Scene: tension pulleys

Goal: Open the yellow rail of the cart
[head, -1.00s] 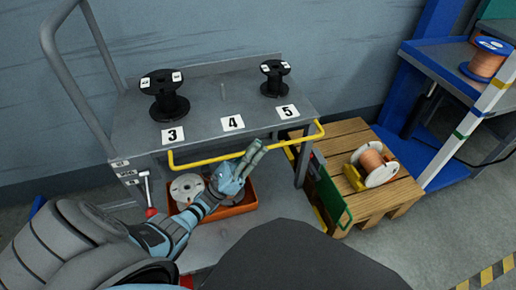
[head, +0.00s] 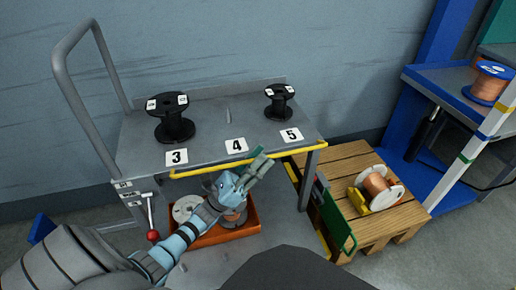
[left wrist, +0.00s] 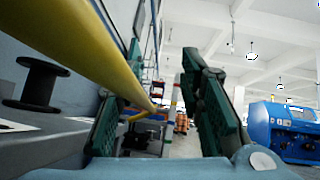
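The cart (head: 205,135) has a grey top with labels 3, 4 and 5. Its yellow rail (head: 207,168) runs along the front edge of the top, close against it. My left gripper (head: 262,162) is at the front of the cart, near the rail below labels 4 and 5, and covers part of it. In the left wrist view the rail (left wrist: 75,45) passes large and close at upper left, and its far part shows between the fingers. The green fingers (left wrist: 150,95) are apart with nothing clearly held. Contact with the rail cannot be told. My right gripper is not in view.
Two black spools (head: 171,118) (head: 279,102) stand on the cart top. An orange tray (head: 246,221) with spools sits on the lower shelf, beneath my left arm. A red-knobbed lever (head: 152,235) is at the left. A wooden pallet (head: 345,158) with a copper spool (head: 377,187) stands right.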

